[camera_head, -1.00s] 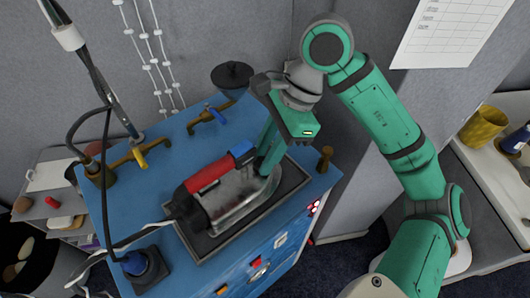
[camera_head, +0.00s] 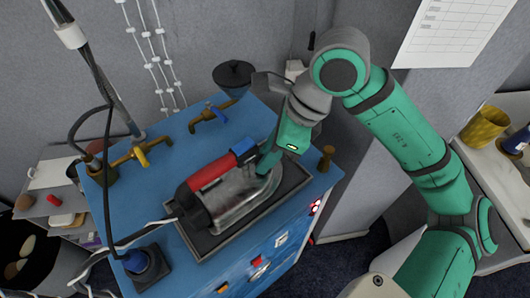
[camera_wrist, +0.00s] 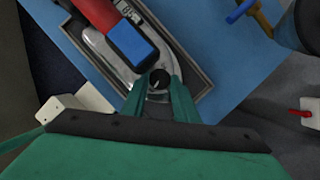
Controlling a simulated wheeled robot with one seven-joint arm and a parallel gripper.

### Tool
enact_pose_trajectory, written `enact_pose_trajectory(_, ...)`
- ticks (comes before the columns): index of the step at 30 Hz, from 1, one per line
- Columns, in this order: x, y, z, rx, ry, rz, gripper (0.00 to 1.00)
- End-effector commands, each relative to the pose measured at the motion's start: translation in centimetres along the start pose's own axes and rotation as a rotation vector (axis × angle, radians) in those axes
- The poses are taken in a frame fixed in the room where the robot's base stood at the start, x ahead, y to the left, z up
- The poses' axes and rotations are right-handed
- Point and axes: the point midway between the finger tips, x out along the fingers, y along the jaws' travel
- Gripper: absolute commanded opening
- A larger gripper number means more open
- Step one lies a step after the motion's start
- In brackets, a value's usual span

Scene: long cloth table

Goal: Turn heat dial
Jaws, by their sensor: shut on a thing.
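A steam iron with a red handle (camera_head: 210,172), a blue front block (camera_head: 244,147) and a shiny metal body (camera_head: 238,195) lies on a dark framed tray (camera_head: 212,242) on the blue cabinet top. In the wrist view, a small round black dial (camera_wrist: 159,77) sits near the iron's tip, by the blue block. My gripper (camera_head: 266,163) reaches down to the tip end of the iron. In the wrist view my gripper (camera_wrist: 159,90) is shut on the dial, with one green finger on each side. The dial is hidden by the fingers in the head view.
The blue cabinet (camera_head: 165,160) carries brass taps with a yellow handle (camera_head: 142,157) and a blue handle (camera_head: 216,113). A brass post (camera_head: 326,158) stands right of the tray. A dark funnel (camera_head: 233,76) is behind. A cable runs from the iron's rear.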

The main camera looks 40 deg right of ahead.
Motion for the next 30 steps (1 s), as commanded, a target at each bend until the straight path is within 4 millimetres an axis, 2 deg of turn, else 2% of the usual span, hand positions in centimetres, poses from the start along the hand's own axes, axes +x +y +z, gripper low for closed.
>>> enact_pose_trajectory(19, -0.07, -0.01, -0.02, 0.060, -0.001, -0.027, 0.04)
enact_pose_trajectory(20, -0.07, 0.00, -0.02, 0.060, -0.001, -0.027, 0.31)
enact_pose_trajectory(21, -0.06, 0.00, -0.02, 0.060, -0.001, -0.026, 0.41)
enact_pose_trajectory(22, -0.06, 0.00, -0.02, 0.060, -0.001, -0.026, 0.45)
enact_pose_trajectory(30, -0.05, 0.03, 0.00, 0.058, -0.001, -0.025, 0.45)
